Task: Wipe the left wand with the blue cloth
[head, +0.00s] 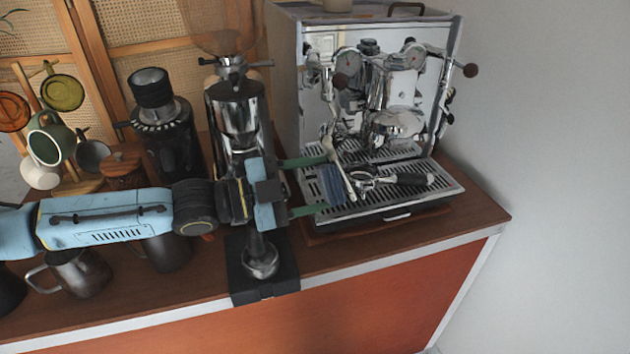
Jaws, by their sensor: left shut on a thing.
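My left gripper (328,185) reaches in from the left, its two green fingers pointing at the front left of the espresso machine (286,80). It is shut on the folded blue cloth (332,188), which sits between the fingertips above the drip tray. The left wand (341,165) shows as a thin, pale, slanted rod right beside the cloth's right side. The cloth looks to be against the wand or very close to it; I cannot tell whether they touch. My right gripper is not in view.
A portafilter (400,179) lies on the drip tray (376,211), right of the cloth. A grinder (237,110) stands behind my left wrist, with a black grinder (160,125) farther left. A steel pitcher (80,274) and mugs (48,135) are at left. The counter's right end (485,212) is clear.

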